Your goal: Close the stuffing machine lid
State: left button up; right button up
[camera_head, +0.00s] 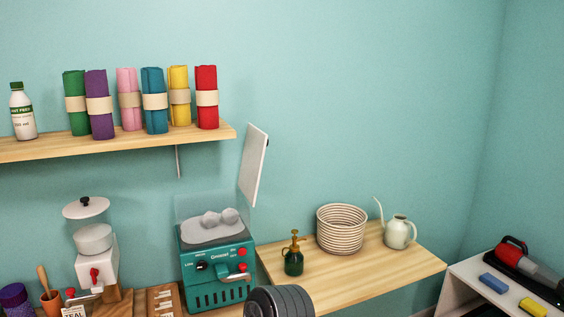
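A white flat lid (253,166) stands raised and tilted at the bin's right side, so the bin is open on top. The front has red knobs, a black knob and a grey handle. Neither of my grippers shows in the head view.
A wall shelf (120,146) with several fabric rolls and a bottle hangs above left. A white grinder-like machine (95,262) stands left. An amber-topped spray bottle (294,257), a woven basket (341,229) and a watering can (399,233) stand right. A dark ridged rounded part covers the lower middle.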

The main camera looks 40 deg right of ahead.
aim_at(256, 142)
jog(key=k+l, duration=0.1)
jog(key=l, duration=0.45)
jog(key=k+l, duration=0.15)
jog(key=l, duration=0.35)
jog(key=k+l, duration=0.1)
jog(key=l, duration=0.45)
jog(key=k+l, duration=0.1)
jog(key=l, duration=0.45)
jog(key=k+l, duration=0.15)
jog(key=l, duration=0.35)
jog(key=z, duration=0.05)
